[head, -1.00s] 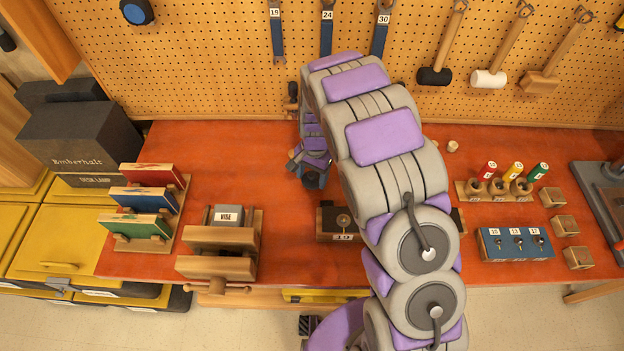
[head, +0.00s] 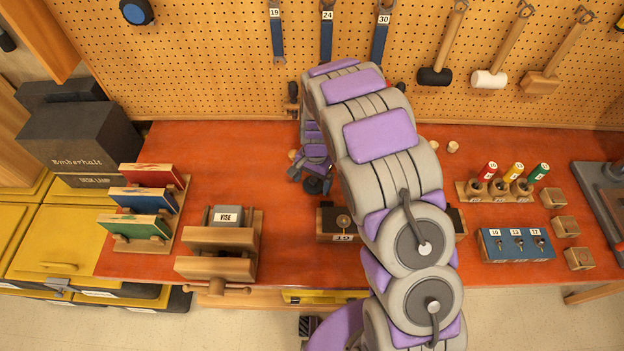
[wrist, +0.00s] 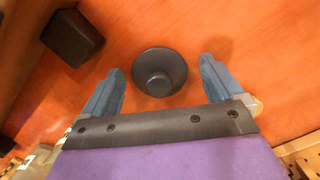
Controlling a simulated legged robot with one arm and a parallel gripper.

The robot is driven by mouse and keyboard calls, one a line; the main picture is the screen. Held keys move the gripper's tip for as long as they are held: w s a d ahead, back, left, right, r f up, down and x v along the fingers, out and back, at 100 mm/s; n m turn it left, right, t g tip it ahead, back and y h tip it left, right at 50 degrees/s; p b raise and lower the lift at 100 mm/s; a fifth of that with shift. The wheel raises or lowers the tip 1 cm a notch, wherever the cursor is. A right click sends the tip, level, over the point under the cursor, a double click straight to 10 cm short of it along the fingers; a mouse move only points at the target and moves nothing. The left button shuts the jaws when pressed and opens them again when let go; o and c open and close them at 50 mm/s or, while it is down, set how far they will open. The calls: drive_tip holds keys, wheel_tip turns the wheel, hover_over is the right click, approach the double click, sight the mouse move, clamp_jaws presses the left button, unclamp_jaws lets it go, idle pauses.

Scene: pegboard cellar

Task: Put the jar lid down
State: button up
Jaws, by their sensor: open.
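The jar lid (wrist: 160,72) is a dark grey disc with a round knob facing the wrist camera. It appears to lie flat on the orange-red bench top, knob up. My gripper (wrist: 160,66) is open, with one blue-grey finger on each side of the lid and a visible gap to both. In the head view my gripper (head: 313,182) is low over the middle of the bench, with the dark lid (head: 314,186) between its fingers.
A dark block (wrist: 72,38) stands at upper left in the wrist view. A wooden vise (head: 222,240) and several coloured boards in a rack (head: 145,202) are to the left. A blue key block (head: 515,244) is at right. The bench (head: 235,155) left of my gripper is clear.

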drive_tip(key=shift+r, duration=0.1)
wheel_tip(320, 180, up, 12)
drive_tip(key=w+p, duration=0.1)
drive_tip(key=shift+d, duration=0.45)
drive_tip(key=s+d+r+n, duration=0.2)
drive_tip(key=s+d+r, duration=0.8)
drive_tip(key=s+r, duration=0.4)
drive_tip(key=s+d+r+n, duration=0.1)
drive_tip(key=s+d, duration=0.1)
drive_tip(key=s, duration=0.9)
drive_tip(key=s+d+r+n, duration=0.1)
drive_tip(key=s+d+n, duration=0.1)
drive_tip(key=s, duration=0.9)
drive_tip(key=shift+n+g+h, duration=0.3)
drive_tip(key=shift+f, duration=0.1)
